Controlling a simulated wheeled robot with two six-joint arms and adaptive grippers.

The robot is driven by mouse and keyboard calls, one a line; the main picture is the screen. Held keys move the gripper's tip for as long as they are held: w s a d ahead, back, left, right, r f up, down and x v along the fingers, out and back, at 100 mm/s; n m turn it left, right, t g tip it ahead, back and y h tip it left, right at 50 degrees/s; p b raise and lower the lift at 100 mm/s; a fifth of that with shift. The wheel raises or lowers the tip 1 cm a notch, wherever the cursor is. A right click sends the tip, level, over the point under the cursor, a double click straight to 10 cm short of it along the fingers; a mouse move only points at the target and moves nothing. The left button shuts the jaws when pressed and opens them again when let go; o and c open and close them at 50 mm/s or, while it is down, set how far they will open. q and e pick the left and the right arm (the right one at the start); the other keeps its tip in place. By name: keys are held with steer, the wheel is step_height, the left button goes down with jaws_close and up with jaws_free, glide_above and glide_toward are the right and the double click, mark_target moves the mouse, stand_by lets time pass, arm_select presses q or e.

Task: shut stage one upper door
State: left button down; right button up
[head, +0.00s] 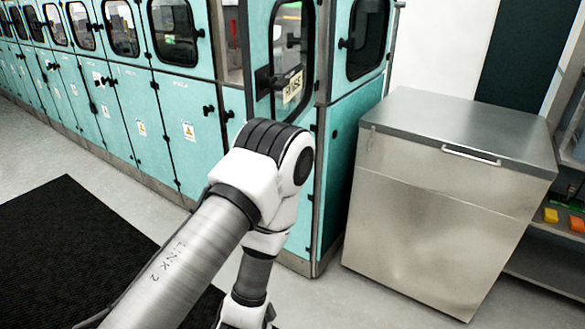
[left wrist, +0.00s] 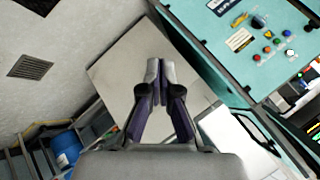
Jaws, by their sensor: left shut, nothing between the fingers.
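A row of teal cabinets with windowed upper doors runs along the back left in the head view. Near its right end, an upper door with a dark window and a RINSE sign (head: 293,86) stands at an angle, with an opening (head: 231,42) to its left, so it looks ajar. Its dark handle (head: 268,80) is beside the sign. I cannot read a stage number on it. My left arm crosses in front, below this door; its gripper is outside the head view. In the left wrist view my left gripper (left wrist: 160,68) is shut and empty. My right gripper is not in view.
A steel chest (head: 440,200) with a flat lid stands right of the cabinets. Shelves with orange and yellow items (head: 565,220) are at the far right. A black mat (head: 75,250) lies on the floor. The left wrist view shows a teal button panel (left wrist: 265,35) and a blue barrel (left wrist: 66,148).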

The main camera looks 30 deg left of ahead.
arm_select(q)
steer(key=w+r+m+t+y+p, duration=0.2)
steer(key=w+r+m+t+p, duration=0.15)
steer(key=r, duration=1.15)
steer(key=w+r+m+t+y+p, duration=0.25)
steer(key=w+r+t, duration=0.25)
steer(key=r, duration=1)
arm_select(e)
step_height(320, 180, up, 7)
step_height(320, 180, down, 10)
steer(key=b, duration=1)
arm_select(q)
steer(key=w+a+p, duration=0.5)
steer(key=w+a, duration=0.3)
steer(key=w, duration=0.1)
steer(key=shift+a+f, duration=0.25)
steer(key=shift+a, duration=0.15)
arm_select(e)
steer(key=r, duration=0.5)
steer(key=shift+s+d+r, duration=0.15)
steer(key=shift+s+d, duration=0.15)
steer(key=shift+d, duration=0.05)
arm_select(q)
steer(key=shift+d+g, duration=0.1)
steer(key=shift+g, duration=0.15)
steer(key=shift+h, duration=0.35)
